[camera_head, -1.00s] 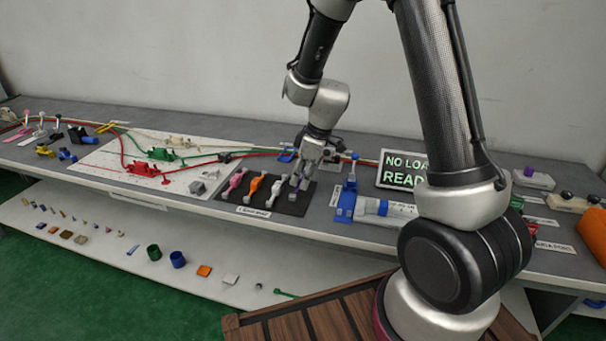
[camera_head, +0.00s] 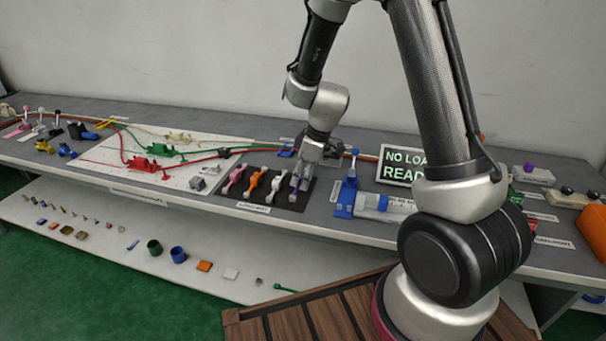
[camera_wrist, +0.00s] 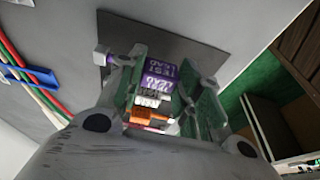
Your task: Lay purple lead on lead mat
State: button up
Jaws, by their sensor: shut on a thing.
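The purple lead (camera_wrist: 158,75), a block marked "TEST LEAD", is between the fingers of my gripper (camera_wrist: 163,88) in the wrist view. My gripper (camera_head: 305,172) is shut on it over the right end of the dark lead mat (camera_head: 290,206). In the head view a bit of the purple lead (camera_head: 296,184) shows below the fingers. A pink lead (camera_head: 233,180), an orange lead (camera_head: 254,184) and a white lead (camera_head: 276,188) lie on the mat to the left. I cannot tell whether the purple lead touches the mat.
Left of the mat is a white board (camera_head: 125,154) with red and green clamps and cables. Red and green cables run behind my gripper.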

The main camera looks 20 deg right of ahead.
jog(key=shift+f, duration=0.3)
jog(key=shift+f, duration=0.15)
jog(key=shift+f, duration=0.45)
jog(key=o, duration=1)
jog(key=o, duration=0.5)
jog(key=shift+r, duration=3.5)
